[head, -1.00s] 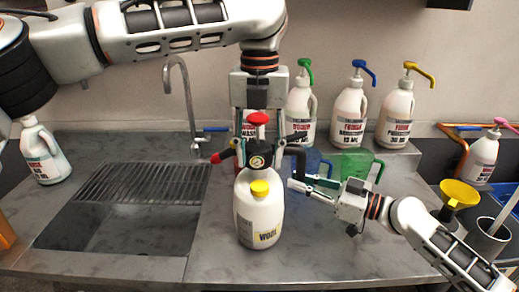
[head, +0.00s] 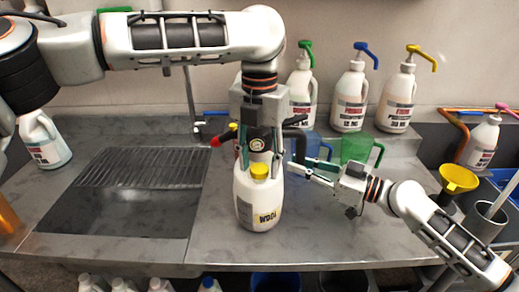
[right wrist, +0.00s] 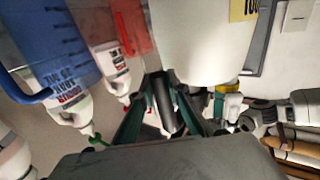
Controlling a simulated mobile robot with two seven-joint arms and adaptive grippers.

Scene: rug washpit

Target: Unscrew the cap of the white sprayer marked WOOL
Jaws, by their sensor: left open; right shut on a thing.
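The white sprayer marked WOOL (head: 257,203) stands upright on the grey counter, with a yellow cap (head: 260,171) on its front shoulder and a black pump head with a round gauge. My left gripper (head: 260,157) points straight down over the sprayer, open, with one finger on each side of the pump head. The fingers hide most of the head; whether they touch it I cannot tell. My right gripper (head: 297,168) is shut on the sprayer's black handle (head: 301,143) at its right side. In the right wrist view the handle (right wrist: 163,105) sits between the fingers, beside the white body (right wrist: 205,40).
A blue jug (head: 310,148) and a green jug (head: 356,149) stand close behind my right gripper. White pump bottles (head: 350,103) line the back. A sink (head: 130,205) lies left. A yellow funnel (head: 458,178) is at right. The counter's front is clear.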

